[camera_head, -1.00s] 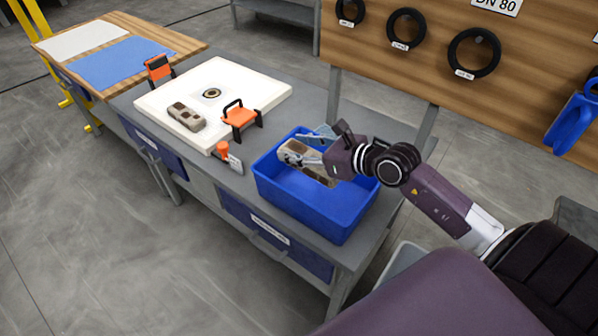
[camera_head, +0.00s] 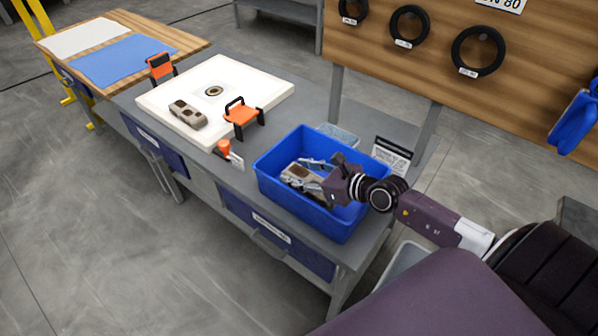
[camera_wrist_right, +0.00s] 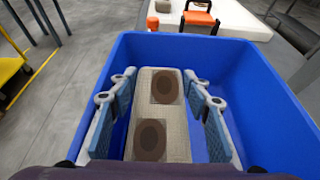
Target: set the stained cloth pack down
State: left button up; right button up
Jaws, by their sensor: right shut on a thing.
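The stained cloth pack (camera_head: 297,174), beige with two dark brown round stains, is inside the blue bin (camera_head: 294,213). It also shows in the right wrist view (camera_wrist_right: 174,118), lying lengthwise between the fingers. My right gripper (camera_head: 309,175) reaches into the bin from the right and is shut on the pack, with one grey-blue finger along each long side. The pack is low, below the bin's rim. I cannot tell whether it touches the floor of the bin. My left gripper is not in view.
A white plate (camera_head: 255,88) on the grey bench carries another stained pack (camera_head: 187,114) and an orange-and-black handle (camera_head: 241,113). An orange-topped item (camera_head: 225,148) stands left of the bin. A sign (camera_head: 391,155) stands behind the bin, near my right arm.

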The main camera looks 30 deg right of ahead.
jog(key=shift+f+b, duration=0.35)
jog(key=shift+f, duration=0.2)
jog(key=o, duration=0.9)
jog(key=shift+o, duration=0.2)
jog(key=shift+r, duration=0.1)
jog(key=shift+r+p, duration=0.35)
jog(key=shift+s+r, duration=0.15)
jog(key=shift+r, duration=0.1)
jog(key=b+v, duration=0.1)
jog(key=v, duration=0.9)
jog(key=shift+d+f+b, duration=0.15)
jog(key=shift+f+b, duration=0.05)
jog(key=shift+b, duration=0.1)
jog(key=shift+v, duration=0.9)
jog(key=shift+r, duration=0.1)
